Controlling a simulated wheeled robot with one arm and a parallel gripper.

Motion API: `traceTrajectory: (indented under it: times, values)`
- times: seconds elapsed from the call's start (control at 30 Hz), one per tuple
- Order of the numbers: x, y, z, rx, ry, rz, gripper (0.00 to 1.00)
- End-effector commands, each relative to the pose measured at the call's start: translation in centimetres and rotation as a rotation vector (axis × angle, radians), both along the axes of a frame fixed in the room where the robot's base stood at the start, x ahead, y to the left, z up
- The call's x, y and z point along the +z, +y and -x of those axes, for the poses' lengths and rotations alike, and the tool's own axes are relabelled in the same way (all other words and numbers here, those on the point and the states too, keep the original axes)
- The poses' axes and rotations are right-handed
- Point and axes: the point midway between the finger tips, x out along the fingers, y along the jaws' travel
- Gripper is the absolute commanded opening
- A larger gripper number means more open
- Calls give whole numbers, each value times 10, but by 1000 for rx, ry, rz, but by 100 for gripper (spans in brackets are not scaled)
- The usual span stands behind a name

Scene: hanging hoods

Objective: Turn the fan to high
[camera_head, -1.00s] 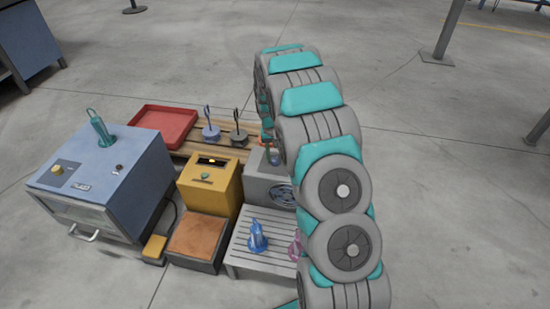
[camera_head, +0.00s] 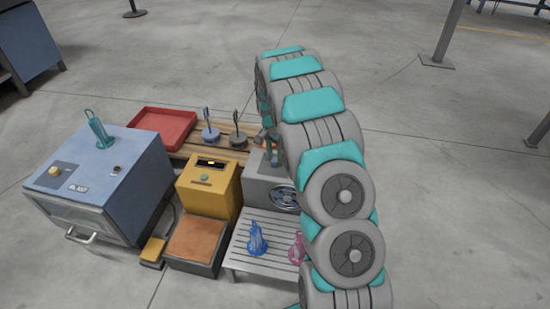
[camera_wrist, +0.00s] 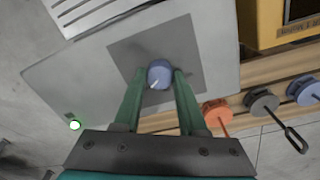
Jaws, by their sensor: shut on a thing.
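The fan is a grey box (camera_head: 262,193) with a round dark grille (camera_head: 284,198), behind the slatted rack in the head view. In the wrist view its grey top (camera_wrist: 100,75) carries a darker square panel with a blue-grey round knob (camera_wrist: 160,74). The knob has a white pointer mark toward the lower left of the picture. My gripper (camera_wrist: 159,76) has its two green fingers shut on the knob, one on each side. No readable setting marks show around the knob. In the head view my arm hides part of the fan.
A small lit green lamp (camera_wrist: 75,125) is on the fan's top. A yellow box (camera_head: 209,188), a blue cabinet (camera_head: 130,170) and a red tray (camera_head: 165,126) stand to the left. Spools (camera_head: 238,141) stand behind. A slatted rack (camera_head: 262,262) holds blue and pink pieces.

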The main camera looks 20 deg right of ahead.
Motion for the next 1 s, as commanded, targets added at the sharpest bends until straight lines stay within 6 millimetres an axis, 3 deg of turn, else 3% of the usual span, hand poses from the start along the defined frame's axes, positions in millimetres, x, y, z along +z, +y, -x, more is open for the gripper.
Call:
traceTrajectory:
  times: [0.57,0.6,0.83,1.0]
  values:
    - [1,0,-1,-31,-3,0,0]
    - [1,0,-1,-31,-3,0,44]
    - [0,0,-1,-30,-2,-1,70]
    - [0,0,0,-30,-1,0,71]
